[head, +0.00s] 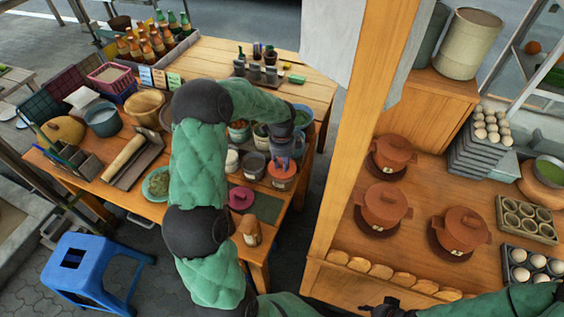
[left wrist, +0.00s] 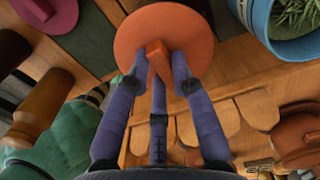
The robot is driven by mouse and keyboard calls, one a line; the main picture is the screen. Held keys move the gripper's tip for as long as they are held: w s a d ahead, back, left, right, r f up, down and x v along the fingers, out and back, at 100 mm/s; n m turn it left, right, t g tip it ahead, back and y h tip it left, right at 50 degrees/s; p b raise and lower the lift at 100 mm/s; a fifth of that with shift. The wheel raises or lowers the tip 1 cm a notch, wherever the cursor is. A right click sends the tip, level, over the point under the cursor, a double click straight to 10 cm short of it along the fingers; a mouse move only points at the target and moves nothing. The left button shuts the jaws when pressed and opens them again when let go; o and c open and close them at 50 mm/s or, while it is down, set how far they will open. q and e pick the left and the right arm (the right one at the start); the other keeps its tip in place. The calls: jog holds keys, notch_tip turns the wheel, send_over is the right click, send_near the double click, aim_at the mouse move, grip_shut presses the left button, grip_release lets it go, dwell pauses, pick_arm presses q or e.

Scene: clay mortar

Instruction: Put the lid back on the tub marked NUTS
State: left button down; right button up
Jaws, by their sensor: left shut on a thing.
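My left gripper (head: 287,150) is shut on the upright handle of a round orange lid (head: 281,169). In the left wrist view its fingers (left wrist: 160,70) close around the handle of the orange lid (left wrist: 135,38). In the head view a tub with a pale label (head: 279,184) shows just under the lid. I cannot tell whether the lid touches it, and the label is too small to read. A dark part at the bottom of the head view (head: 385,308) may be my right gripper; its jaws do not show clearly.
A pink lid (head: 241,198) lies on the table beside a dark green mat (head: 265,208). An open grey tub (head: 252,165) and other tubs stand close by. A jar (head: 250,232) stands at the front edge. A wooden post (head: 362,110) rises at the right.

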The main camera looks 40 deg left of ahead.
dwell(0.6)
pick_arm(q)
jog(key=c, duration=1)
grip_release()
jog(key=shift+o, duration=0.3)
jog(key=o, duration=0.4)
jog(key=shift+r+p, duration=3)
jog(key=shift+r, duration=0.5)
